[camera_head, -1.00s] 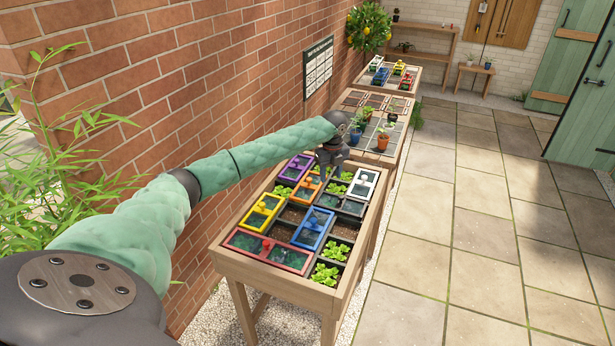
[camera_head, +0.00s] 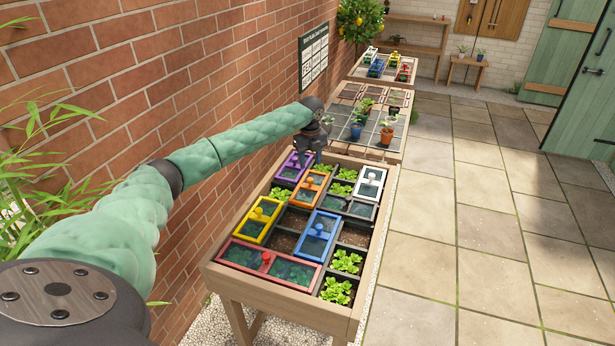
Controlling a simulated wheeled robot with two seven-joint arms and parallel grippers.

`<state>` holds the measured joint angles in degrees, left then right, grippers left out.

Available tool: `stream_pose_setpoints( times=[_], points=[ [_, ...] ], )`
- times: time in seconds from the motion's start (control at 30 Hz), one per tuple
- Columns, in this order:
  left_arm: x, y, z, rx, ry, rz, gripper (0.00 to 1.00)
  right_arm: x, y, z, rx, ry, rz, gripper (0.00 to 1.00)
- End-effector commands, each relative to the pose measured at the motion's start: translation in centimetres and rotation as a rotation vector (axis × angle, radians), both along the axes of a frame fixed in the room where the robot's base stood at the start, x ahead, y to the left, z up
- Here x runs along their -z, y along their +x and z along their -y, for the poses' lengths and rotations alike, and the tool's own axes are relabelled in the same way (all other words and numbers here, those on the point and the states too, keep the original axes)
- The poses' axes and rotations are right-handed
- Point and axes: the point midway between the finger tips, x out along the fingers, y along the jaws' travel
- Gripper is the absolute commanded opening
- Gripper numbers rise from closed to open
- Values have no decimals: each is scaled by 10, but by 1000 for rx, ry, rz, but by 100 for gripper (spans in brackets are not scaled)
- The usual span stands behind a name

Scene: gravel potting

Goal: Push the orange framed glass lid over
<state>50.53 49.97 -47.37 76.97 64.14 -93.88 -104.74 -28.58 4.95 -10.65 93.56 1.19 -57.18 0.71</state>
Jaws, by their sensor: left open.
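The orange framed glass lid (camera_head: 304,197) lies in the wooden planter table, just right of the purple framed lid and behind the blue one. It has an orange knob. My left gripper (camera_head: 317,163) is open and empty, above the planter's far end, just beyond the orange lid. It shows dark and small, and I cannot tell whether it touches anything. My right gripper is out of view.
Beside the orange lid are the purple framed lid (camera_head: 291,173), yellow framed lid (camera_head: 251,230), blue framed lid (camera_head: 310,247) and white framed lid (camera_head: 370,176). A red framed lid (camera_head: 242,267) lies in front. Lettuce and bare soil fill open cells. A brick wall (camera_head: 190,75) runs along the left.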

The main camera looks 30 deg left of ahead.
Motion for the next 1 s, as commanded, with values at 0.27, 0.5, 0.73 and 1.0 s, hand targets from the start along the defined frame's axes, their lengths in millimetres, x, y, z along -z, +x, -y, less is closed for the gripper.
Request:
stream_pose_setpoints(
  times=[0.27, 0.5, 0.73, 1.0],
  points=[
    [35, -1, 0, -2, 1, -3, 44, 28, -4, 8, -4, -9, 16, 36],
    [63, 0, 0, -1, 0, -1, 44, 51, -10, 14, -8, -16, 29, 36],
    [72, 0, 0, 0, 0, 0, 44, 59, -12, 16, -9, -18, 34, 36],
    [73, 0, 0, -1, 0, 0, 33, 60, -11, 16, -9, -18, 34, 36]
  ],
)
